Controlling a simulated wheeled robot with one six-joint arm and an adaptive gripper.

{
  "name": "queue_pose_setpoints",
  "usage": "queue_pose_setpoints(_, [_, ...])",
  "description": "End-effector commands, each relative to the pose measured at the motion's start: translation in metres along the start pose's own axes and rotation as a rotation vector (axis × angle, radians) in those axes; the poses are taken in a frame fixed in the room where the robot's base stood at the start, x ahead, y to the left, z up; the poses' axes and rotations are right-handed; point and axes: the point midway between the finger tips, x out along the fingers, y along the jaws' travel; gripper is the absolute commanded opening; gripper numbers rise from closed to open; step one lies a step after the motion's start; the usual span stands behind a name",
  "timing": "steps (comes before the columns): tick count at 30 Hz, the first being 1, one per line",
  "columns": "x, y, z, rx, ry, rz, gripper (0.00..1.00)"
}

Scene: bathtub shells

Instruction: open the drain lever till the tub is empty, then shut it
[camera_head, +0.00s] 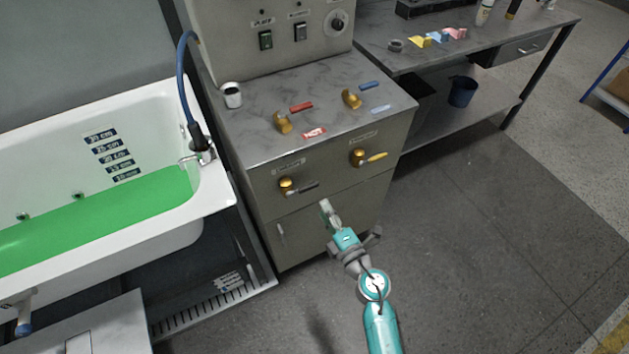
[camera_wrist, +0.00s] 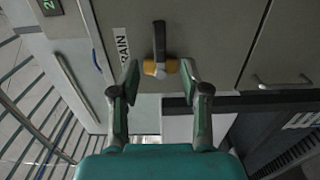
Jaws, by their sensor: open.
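The drain lever has a gold hub (camera_head: 287,184) and a dark handle pointing right on the cabinet front. In the wrist view its dark handle (camera_wrist: 159,38) points up beside a partly hidden label ending in "RAIN" (camera_wrist: 122,47). My gripper (camera_head: 326,206) is open and empty, in front of the cabinet and right of and below the lever. In the wrist view the gripper's fingertips (camera_wrist: 160,67) appear on either side of the hub; contact cannot be told. The white tub (camera_head: 218,190) holds green liquid (camera_head: 110,222), its surface below the depth labels (camera_head: 110,148).
A second lever with a yellow handle (camera_head: 377,156) sits to the right on the cabinet front. Gold taps (camera_head: 283,123) and a white cup (camera_head: 232,95) are on the cabinet top. A workbench (camera_head: 440,60) stands behind right. The floor right of the cabinet is clear.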

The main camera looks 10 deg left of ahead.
Motion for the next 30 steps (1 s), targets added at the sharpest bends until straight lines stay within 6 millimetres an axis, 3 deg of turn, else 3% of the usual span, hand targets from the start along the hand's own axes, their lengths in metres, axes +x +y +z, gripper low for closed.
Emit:
queue_pose_setpoints(16, [0.085, 0.001, 0.000, 0.001, 0.000, 0.002, 0.46])
queue_pose_setpoints(21, [0.097, 0.001, 0.000, 0.002, 0.001, 0.002, 0.46])
queue_pose_setpoints(30, [0.099, 0.001, 0.000, 0.002, 0.000, 0.001, 0.46])
